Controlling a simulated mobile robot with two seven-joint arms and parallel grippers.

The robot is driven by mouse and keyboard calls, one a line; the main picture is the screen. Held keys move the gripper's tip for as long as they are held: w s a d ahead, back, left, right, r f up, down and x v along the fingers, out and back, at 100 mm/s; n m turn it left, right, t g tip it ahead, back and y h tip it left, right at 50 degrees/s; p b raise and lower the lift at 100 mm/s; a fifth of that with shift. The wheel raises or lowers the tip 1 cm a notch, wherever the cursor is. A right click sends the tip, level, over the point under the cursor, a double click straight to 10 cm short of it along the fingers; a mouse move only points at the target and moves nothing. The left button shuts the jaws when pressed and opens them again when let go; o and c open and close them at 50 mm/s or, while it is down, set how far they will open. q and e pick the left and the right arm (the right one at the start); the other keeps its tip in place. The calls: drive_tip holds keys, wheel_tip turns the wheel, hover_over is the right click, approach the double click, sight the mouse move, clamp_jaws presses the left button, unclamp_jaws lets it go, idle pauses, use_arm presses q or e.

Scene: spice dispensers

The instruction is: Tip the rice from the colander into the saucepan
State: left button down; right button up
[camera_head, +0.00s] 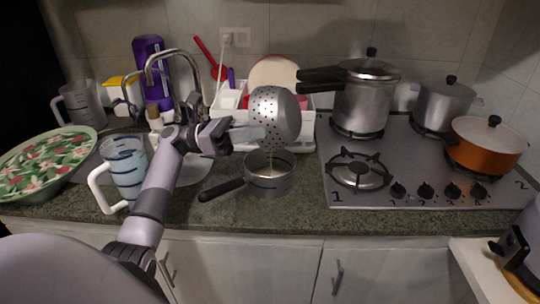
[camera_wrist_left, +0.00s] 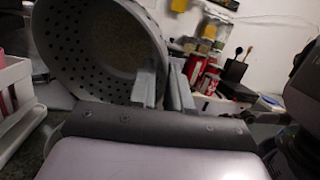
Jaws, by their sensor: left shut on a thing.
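The metal colander (camera_head: 275,116) is held in the air above the saucepan, tipped on its side. My left gripper (camera_head: 251,133) is shut on its rim, on the colander's left side in the head view. In the left wrist view the colander (camera_wrist_left: 60,45) shows its perforated wall, and pale rice (camera_wrist_left: 118,40) lies inside. My left fingers (camera_wrist_left: 163,88) show there at the rim. The steel saucepan (camera_head: 269,182) stands upright on the counter just below the colander, its black handle pointing left. Its contents are hard to make out. My right gripper is not in view.
The stove (camera_head: 420,165) to the right carries a pressure cooker (camera_head: 365,98), a steel pot (camera_head: 443,103) and an orange pan (camera_head: 485,143). A measuring jug (camera_head: 124,168) and floral bowl (camera_head: 45,165) stand left. A white dish rack (camera_head: 300,128) is behind the colander.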

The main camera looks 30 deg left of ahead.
use_arm(q)
drive_tip(key=shift+a+f+h, duration=0.1)
drive_tip(key=shift+a+h, duration=0.15)
drive_tip(key=shift+h, duration=0.05)
drive_tip(key=d+y, duration=0.1)
drive_tip(key=d+g+y, duration=0.1)
drive_tip(key=y, duration=0.1)
drive_tip(key=d+r+m+y, duration=0.1)
drive_tip(key=shift+w+d+g, duration=0.2)
drive_tip(key=shift+w+g, duration=0.1)
drive_tip(key=shift+g, duration=0.1)
drive_tip(key=w+d+f+g+y, duration=0.2)
drive_tip(key=d+f+y, duration=0.1)
drive_tip(key=d+y, duration=0.4)
drive_tip(key=w+d+f+m+g+y, duration=0.1)
drive_tip(key=d+f+g+y, duration=0.2)
drive_tip(key=d+y, duration=0.5)
drive_tip(key=shift+w+d+f+m+y, duration=0.25)
drive_tip(key=shift+w+f+y, duration=0.2)
drive_tip(key=shift+y, duration=0.45)
drive_tip(key=v, duration=0.4)
drive_tip(key=shift+w+a+r, duration=0.25)
drive_tip(key=shift+w+r, duration=0.05)
drive_tip(key=shift+r, duration=0.2)
